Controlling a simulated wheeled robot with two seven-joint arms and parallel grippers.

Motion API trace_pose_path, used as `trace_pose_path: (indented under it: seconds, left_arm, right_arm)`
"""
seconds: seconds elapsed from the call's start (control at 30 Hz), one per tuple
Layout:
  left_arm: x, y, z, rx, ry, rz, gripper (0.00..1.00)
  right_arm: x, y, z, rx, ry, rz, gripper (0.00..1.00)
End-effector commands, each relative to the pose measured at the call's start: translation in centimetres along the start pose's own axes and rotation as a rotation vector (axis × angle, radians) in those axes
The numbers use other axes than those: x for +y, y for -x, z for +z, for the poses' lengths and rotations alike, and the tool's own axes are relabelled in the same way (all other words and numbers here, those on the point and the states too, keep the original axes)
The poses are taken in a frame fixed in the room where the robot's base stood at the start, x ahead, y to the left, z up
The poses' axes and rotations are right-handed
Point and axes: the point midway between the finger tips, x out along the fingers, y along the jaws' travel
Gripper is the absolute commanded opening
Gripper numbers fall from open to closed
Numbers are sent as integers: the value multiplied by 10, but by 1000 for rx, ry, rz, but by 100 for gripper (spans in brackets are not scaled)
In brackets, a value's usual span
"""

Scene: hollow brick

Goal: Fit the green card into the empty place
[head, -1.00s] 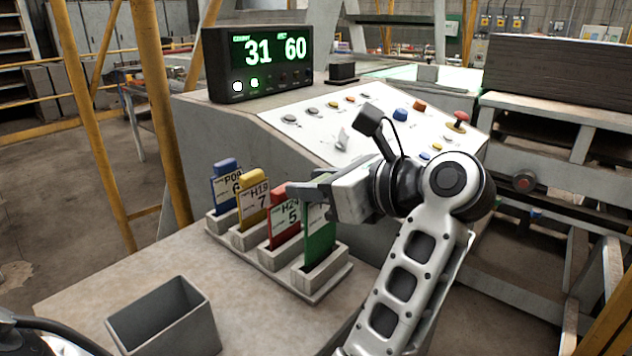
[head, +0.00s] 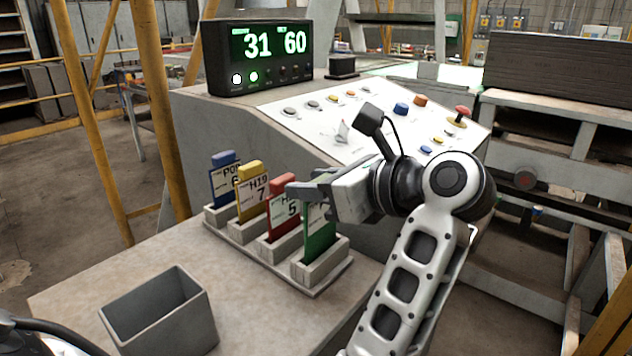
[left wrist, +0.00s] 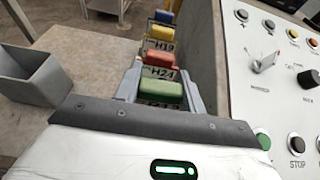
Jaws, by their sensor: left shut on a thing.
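The green card (head: 320,236) stands upright in the nearest holder of a grey rack (head: 318,292), its lower end inside the holder. My left gripper (head: 312,190) is shut on its top end and hides part of it. In the left wrist view the card's green top (left wrist: 162,94) shows just beyond the gripper's edge. I cannot tell whether the card is fully down. The other holders carry a red card (head: 284,215), a yellow card (head: 250,190) and a blue card (head: 222,183). My right gripper is not in view.
A grey open bin (head: 160,318) stands on the bench (head: 110,275) at the front left. The sloped control panel (head: 345,125) with buttons lies close behind my gripper. A display (head: 258,58) reading 31 and 60 stands at the back. The bench between bin and rack is clear.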

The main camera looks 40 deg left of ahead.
Motion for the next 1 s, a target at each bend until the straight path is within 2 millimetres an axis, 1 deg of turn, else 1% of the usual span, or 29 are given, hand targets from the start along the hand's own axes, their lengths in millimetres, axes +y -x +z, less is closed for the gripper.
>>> trace_pose_path:
  seconds: [0.03,1.0]
  left_arm:
    - [0,-2,-5,0,0,0,17]
    - [0,-7,-21,0,0,0,17]
  right_arm:
    - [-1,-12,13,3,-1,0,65]
    - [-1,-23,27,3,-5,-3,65]
